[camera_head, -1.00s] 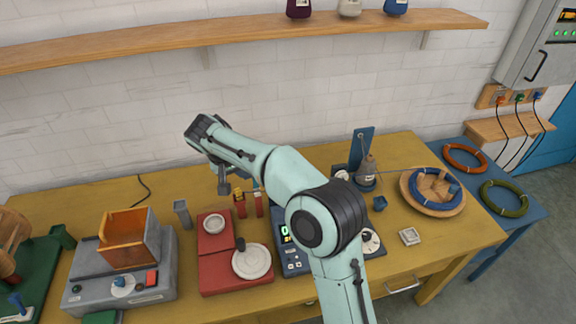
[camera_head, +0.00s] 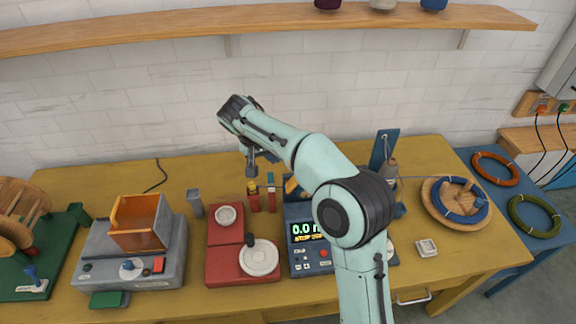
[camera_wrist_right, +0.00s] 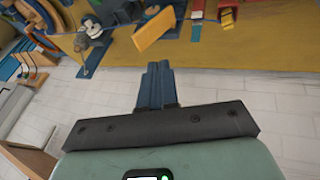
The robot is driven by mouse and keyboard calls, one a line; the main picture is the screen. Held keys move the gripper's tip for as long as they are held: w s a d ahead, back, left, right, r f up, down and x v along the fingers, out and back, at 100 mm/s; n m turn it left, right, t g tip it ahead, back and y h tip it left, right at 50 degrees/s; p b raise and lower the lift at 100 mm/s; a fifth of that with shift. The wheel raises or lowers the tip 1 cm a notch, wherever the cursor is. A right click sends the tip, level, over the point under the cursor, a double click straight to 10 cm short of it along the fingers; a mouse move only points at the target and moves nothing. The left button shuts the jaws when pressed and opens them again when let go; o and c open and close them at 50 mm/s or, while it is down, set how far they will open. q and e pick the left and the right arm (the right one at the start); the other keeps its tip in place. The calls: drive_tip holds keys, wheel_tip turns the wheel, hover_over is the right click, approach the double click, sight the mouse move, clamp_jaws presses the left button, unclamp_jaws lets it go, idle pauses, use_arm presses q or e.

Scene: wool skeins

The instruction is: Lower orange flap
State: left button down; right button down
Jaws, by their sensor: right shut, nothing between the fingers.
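An orange panel (camera_wrist_right: 154,29) stands out at an angle from blue equipment in the right wrist view. In the head view an orange piece (camera_head: 291,187) shows behind the blue meter (camera_head: 308,240), partly hidden by my right arm. An open-topped orange box (camera_head: 138,222) also sits on the grey machine (camera_head: 130,262) at left; I cannot tell which is the flap by name. My right gripper (camera_head: 252,168) hangs above the bench behind the red unit, shut and empty. Its fingers (camera_wrist_right: 157,68) are together in the wrist view, apart from the orange panel. My left gripper is out of view.
A red unit (camera_head: 228,267) with round pale plates stands between the grey machine and the meter. A small grey post (camera_head: 195,204) and red blocks (camera_head: 254,203) stand behind it. A wooden dish (camera_head: 437,208) with blue cord lies at right. The bench's back left is mostly clear.

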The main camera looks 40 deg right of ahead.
drive_tip(key=s+d+x, duration=0.1)
drive_tip(key=x, duration=1.1)
drive_tip(key=shift+s+d, duration=0.5)
